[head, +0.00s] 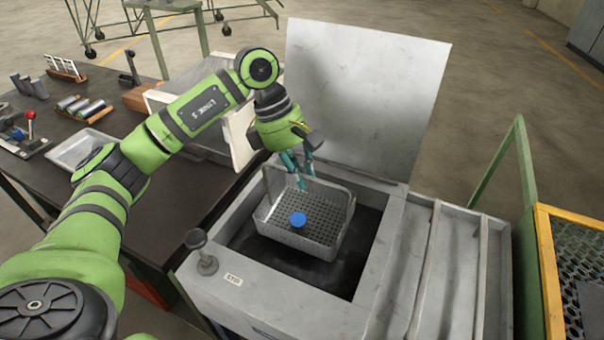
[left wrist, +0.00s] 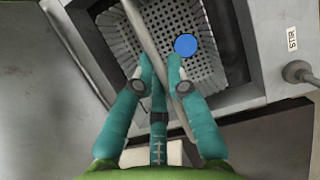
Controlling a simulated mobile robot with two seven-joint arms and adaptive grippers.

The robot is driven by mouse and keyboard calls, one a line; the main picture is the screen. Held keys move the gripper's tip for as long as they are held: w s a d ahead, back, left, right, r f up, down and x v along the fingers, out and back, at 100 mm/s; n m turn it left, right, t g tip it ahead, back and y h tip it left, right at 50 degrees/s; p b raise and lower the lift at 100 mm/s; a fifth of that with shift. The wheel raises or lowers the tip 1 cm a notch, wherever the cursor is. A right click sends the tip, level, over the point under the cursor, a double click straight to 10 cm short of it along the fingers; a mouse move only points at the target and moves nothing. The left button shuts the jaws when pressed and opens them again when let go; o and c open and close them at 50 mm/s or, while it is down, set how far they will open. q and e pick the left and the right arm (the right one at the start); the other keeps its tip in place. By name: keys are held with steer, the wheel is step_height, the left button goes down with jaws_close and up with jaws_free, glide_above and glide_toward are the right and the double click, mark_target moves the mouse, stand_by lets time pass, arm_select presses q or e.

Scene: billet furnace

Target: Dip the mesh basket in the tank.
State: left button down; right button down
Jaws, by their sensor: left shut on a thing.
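The grey mesh basket (head: 312,235) is inside the opening of the tank (head: 372,285), with its handle (left wrist: 147,35) arching up. A blue round piece (head: 298,219) lies in the basket; it also shows in the left wrist view (left wrist: 186,45). My left gripper (head: 301,182) is above the basket, its teal fingers shut on the handle. In the left wrist view the fingers (left wrist: 160,78) close around the handle bar. The basket's underside and any liquid level are hard to make out. My right gripper is in neither view.
The tank's raised lid (head: 365,95) stands behind the opening. A knob (head: 203,252) and a STIR label (head: 233,280) are on the front left rim. Ribbed channels (head: 450,265) lie to the right, beside a yellow-framed mesh guard (head: 575,270). A dark table (head: 165,215) with tools stands left.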

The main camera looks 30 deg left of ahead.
arm_select(q)
steer(key=shift+r+p, duration=2.1)
steer(key=shift+r, duration=1.5)
